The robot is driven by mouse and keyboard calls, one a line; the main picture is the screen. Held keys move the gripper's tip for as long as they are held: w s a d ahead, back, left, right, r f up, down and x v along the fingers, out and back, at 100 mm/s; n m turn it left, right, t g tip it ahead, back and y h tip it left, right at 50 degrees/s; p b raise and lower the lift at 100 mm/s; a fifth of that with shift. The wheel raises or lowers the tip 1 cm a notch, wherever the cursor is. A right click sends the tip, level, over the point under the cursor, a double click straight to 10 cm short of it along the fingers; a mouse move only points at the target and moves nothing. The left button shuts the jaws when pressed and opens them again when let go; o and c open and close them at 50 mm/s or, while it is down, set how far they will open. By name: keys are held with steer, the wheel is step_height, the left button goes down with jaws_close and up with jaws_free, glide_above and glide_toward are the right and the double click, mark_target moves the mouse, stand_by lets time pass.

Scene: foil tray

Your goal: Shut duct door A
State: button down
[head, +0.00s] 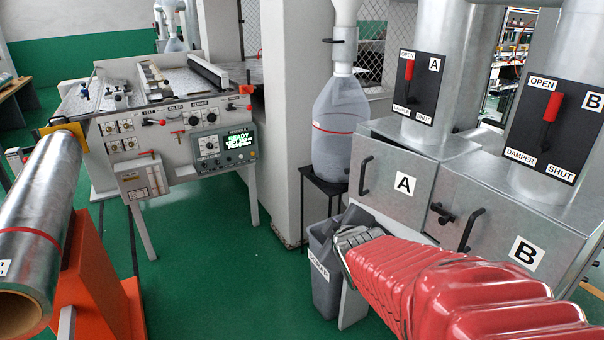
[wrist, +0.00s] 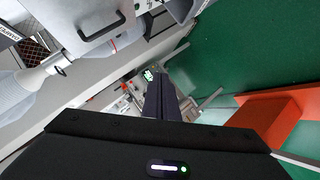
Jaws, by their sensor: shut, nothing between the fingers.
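Duct door A (head: 388,199) is a grey metal panel with a white "A" label and a black bar handle (head: 366,176) on its left. A black latch knob (head: 442,213) shows at its lower right. I cannot tell whether the door sits fully flush. My gripper (head: 347,238) is below and left of the door, apart from it, partly hidden by my red-sleeved arm. In the wrist view the dark fingers (wrist: 159,82) are together and empty. A grey panel (wrist: 85,12) with a black handle (wrist: 102,29) shows there at upper left, probably door A.
Duct door B (head: 497,228) is right of A, with damper panels (head: 418,96) above. A grey bin (head: 322,277) stands near my gripper. A cloudy bottle (head: 340,155) and a white pillar (head: 290,110) are behind. Open green floor (head: 215,270) lies left, beside a foil roll (head: 45,210).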

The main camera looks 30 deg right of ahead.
steer(key=d+f+n+t, duration=0.1)
steer(key=d+n+t, duration=0.4)
steer(key=d+n, duration=0.3)
steer(key=d, duration=0.3)
steer(key=shift+w+d+t+h, duration=0.2)
steer(key=shift+w+t+h, duration=0.1)
steer(key=shift+w+h, duration=0.1)
